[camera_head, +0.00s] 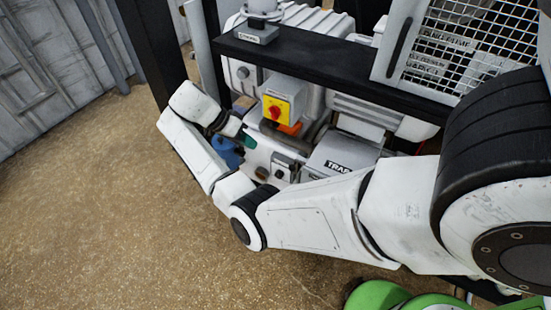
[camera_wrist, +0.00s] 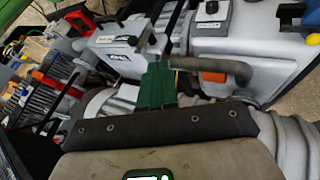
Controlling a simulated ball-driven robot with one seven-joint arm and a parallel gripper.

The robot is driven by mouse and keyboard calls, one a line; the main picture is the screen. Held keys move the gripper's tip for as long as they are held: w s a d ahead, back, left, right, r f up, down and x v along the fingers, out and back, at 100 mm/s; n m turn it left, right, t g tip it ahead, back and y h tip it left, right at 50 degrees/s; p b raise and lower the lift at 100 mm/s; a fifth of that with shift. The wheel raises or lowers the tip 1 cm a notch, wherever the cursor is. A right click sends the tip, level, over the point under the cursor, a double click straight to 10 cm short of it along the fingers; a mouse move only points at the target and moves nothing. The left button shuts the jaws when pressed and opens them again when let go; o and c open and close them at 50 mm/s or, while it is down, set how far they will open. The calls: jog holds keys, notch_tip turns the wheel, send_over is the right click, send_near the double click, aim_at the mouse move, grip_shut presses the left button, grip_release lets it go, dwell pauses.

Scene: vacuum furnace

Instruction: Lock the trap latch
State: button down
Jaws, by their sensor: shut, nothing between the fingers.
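The white trap box (camera_head: 338,158) carries a dark label reading TRAP in the head view. A small grey and black fitting (camera_head: 285,166) sits just left of it and may be the latch; I cannot tell its position. A grey labelled box (camera_wrist: 116,52), which looks like the trap, is at the upper left of the wrist view. My gripper (camera_head: 247,138) has green fingers and is left of this fitting, apart from it. In the wrist view my gripper (camera_wrist: 155,85) is shut and empty, in front of the machine. My own arm hides the trap's lower front.
A yellow box with a red knob (camera_head: 276,112) stands above the fitting, beside an orange part and a dark pipe (camera_head: 300,137). The black frame beam (camera_head: 310,57) crosses above. A mesh guard (camera_head: 470,45) is at upper right. The brown floor (camera_head: 110,210) at left is clear.

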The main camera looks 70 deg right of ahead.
aim_at(293, 171)
jog(key=s+d+f, duration=0.1)
jog(key=s+f, duration=0.7)
jog(key=s, duration=0.1)
jog(key=shift+s+d+b, duration=0.2)
jog(key=shift+d+b, duration=0.1)
jog(key=shift+b, duration=0.05)
jog(key=shift+s+t, duration=0.1)
jog(key=shift+t, duration=0.2)
jog(key=shift+s+r+t, duration=0.1)
jog(key=shift+t, duration=0.3)
